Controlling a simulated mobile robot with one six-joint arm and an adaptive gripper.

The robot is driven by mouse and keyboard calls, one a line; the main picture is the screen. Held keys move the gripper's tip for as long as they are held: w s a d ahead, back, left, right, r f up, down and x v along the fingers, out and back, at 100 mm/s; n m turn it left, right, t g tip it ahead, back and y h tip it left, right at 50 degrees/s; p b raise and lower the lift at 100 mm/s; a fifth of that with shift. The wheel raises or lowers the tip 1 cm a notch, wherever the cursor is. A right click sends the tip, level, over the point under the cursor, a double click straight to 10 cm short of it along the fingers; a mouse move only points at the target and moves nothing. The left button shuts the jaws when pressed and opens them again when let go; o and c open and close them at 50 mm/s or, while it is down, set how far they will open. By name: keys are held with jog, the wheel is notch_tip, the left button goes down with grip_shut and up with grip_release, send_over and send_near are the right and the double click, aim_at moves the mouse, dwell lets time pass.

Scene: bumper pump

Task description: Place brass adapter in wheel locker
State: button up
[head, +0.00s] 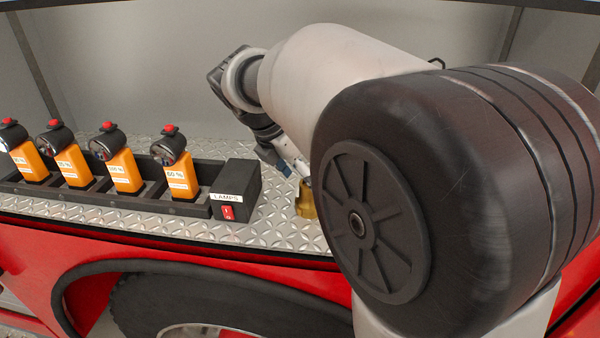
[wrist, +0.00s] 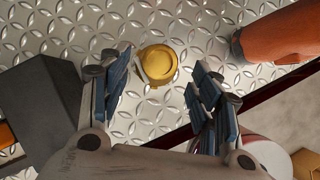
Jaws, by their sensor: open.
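The brass adapter (head: 305,203) stands on the diamond-plate shelf (head: 283,228), right of the black lamp box. It also shows in the wrist view (wrist: 159,63), top centre, as a round yellow cap. My gripper (head: 292,167) is just above and beside the adapter in the head view, and my arm hides part of the area. In the wrist view my gripper (wrist: 162,75) is open, with blue-padded fingers either side of the adapter's near edge. I cannot make out gripping contact. I cannot identify the wheel locker for certain; a tyre (head: 205,308) shows below the shelf.
A black lamp rack (head: 110,198) with several orange lamps (head: 120,170) stands left on the shelf, ending in a box (head: 236,182) labelled LAMPS with a red switch. In the wrist view an orange-red cylinder (wrist: 280,35) lies at the upper right. The shelf edge drops to red bodywork.

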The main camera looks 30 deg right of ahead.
jog(key=p+v, duration=0.1)
jog(key=v, duration=0.5)
jog(key=s+a+f+m+y, duration=0.2)
jog(key=s+a+f+m, duration=0.1)
jog(key=s+m, duration=0.4)
jog(key=s+a+f+m+t+y, duration=0.1)
jog(key=s+a+f+m, duration=0.1)
jog(key=s+f+m, duration=0.2)
jog(key=s+a+f+m+t+y, duration=0.1)
jog(key=s+a+f+m+y, duration=0.1)
jog(key=s+m, duration=0.9)
jog(key=shift+s+a+f+y, duration=0.3)
jog(key=shift+s+a+f, duration=0.4)
jog(key=shift+s+a, duration=0.1)
